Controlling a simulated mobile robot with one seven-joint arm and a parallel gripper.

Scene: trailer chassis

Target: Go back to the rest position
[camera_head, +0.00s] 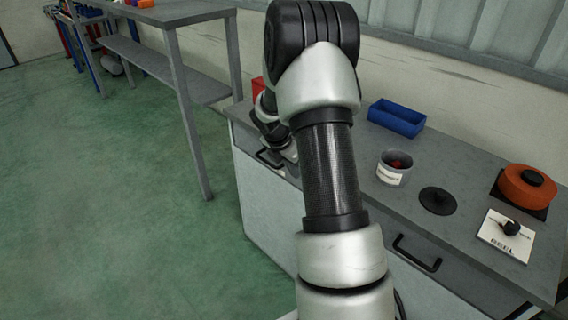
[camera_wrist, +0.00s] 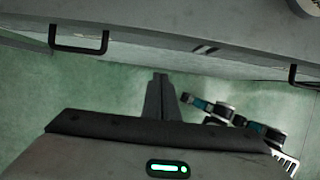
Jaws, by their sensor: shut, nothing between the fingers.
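My gripper (camera_wrist: 161,84) shows in the wrist view with its two fingers together and nothing between them. It hangs in front of the grey cabinet's front edge, over the green floor, apart from everything. In the head view my arm rises through the middle and bends down behind itself, so the gripper is hidden there.
A grey shelf table (camera_head: 176,58) stands back left. Green floor (camera_head: 110,200) is clear at left.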

